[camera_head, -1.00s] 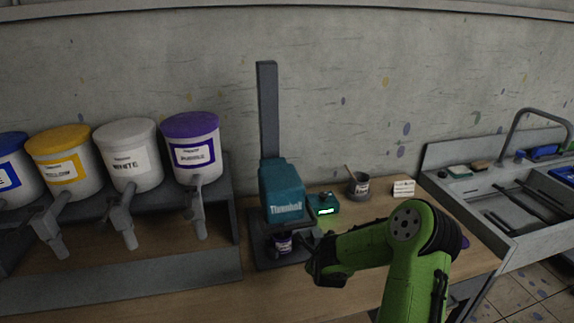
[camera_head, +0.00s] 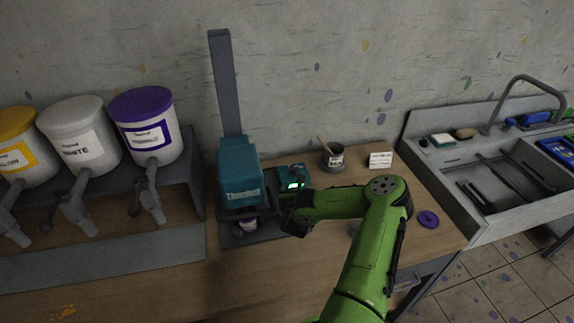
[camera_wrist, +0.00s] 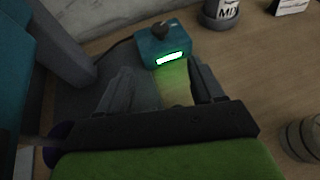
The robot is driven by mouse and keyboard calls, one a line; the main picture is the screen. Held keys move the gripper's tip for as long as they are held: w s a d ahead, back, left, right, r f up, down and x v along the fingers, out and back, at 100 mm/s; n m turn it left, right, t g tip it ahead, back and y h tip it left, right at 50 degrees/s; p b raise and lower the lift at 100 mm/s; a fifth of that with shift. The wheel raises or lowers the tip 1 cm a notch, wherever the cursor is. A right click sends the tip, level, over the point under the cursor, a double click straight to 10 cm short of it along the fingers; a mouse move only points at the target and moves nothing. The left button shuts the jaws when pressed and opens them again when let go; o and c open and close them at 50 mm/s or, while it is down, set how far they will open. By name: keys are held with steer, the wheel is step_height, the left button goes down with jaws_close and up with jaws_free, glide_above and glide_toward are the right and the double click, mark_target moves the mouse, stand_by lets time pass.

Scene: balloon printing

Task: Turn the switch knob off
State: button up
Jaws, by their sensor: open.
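The switch box (camera_head: 291,180) is a small teal block with a lit green display, standing right of the teal mixing machine (camera_head: 240,175). In the wrist view the box (camera_wrist: 180,52) stands just ahead of my fingers, with the dark switch knob (camera_wrist: 160,31) on its top. My gripper (camera_wrist: 157,82) is open, its two fingers spread and empty, pointing toward the box and apart from the knob. In the head view my gripper (camera_head: 292,214) is in front of the box and hides its lower part.
A small purple-edged can (camera_head: 246,227) sits under the machine. A mixing cup with a stick (camera_head: 333,157) and a white card (camera_head: 380,160) stand at the back. A purple lid (camera_head: 428,219) lies at right. Paint buckets (camera_head: 150,125) stand left; a sink (camera_head: 500,190) is right.

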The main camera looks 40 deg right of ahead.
steer(key=b, duration=0.7)
glide_toward(294, 170)
steer(key=x, duration=0.8)
steer(key=shift+w+d+f, duration=0.1)
steer(key=shift+w+d, duration=0.1)
steer(key=shift+w, duration=0.05)
steer(key=shift+c, duration=0.3)
steer(key=c, duration=1)
